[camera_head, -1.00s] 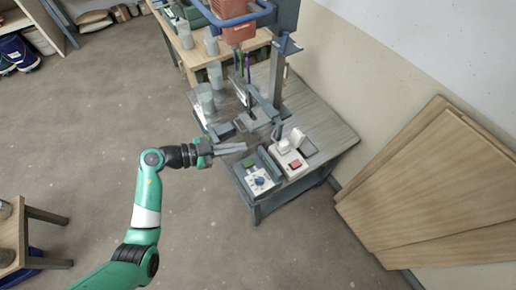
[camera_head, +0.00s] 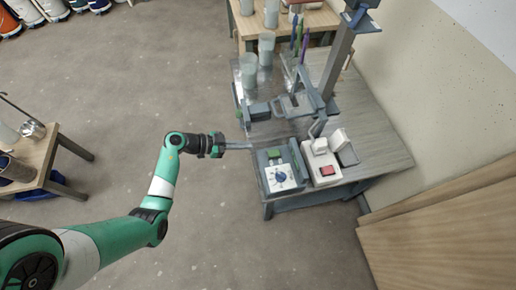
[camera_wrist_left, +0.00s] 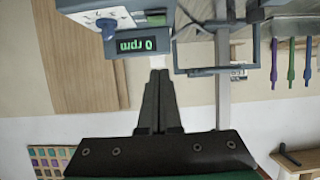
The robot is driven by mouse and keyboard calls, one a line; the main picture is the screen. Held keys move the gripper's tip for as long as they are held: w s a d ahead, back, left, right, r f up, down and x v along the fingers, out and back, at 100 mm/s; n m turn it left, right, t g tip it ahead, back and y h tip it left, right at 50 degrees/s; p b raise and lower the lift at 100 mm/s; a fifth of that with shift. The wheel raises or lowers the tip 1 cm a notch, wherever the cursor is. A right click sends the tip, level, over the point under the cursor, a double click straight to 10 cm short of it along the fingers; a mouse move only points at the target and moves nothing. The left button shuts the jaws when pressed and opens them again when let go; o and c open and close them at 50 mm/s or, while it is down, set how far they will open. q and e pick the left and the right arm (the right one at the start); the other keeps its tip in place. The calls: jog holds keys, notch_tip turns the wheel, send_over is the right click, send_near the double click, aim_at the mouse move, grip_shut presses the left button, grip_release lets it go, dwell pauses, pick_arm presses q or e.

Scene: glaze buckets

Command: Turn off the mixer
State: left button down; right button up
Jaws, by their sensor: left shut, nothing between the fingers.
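The mixer stand (camera_head: 336,62) rises behind the box. My left gripper (camera_head: 252,146) is shut and empty, just left of the box near the display. Its closed fingers (camera_wrist_left: 158,88) point toward the box. My right gripper is not in view.
A white device with a red switch (camera_head: 327,170) stands right of the control box. Clear cups (camera_head: 249,72) and coloured tools (camera_head: 300,42) stand farther back. Wooden boards (camera_head: 440,235) lean at the right wall. Open floor lies left of the bench.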

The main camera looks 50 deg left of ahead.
pick_arm(q)
jog(key=b, duration=0.5)
send_over(266, 156)
notch_tip(266, 156, down, 4)
jog(key=shift+s+f, duration=0.1)
jog(key=shift+s, duration=0.05)
jog(key=f+b, duration=0.2)
jog(key=f, duration=0.1)
jog(key=shift+w+d, duration=0.1)
jog(key=shift+w, duration=0.1)
jog(key=shift+s+f+b, duration=0.1)
jog(key=shift+f+b, duration=0.25)
jog(key=shift+b, duration=0.1)
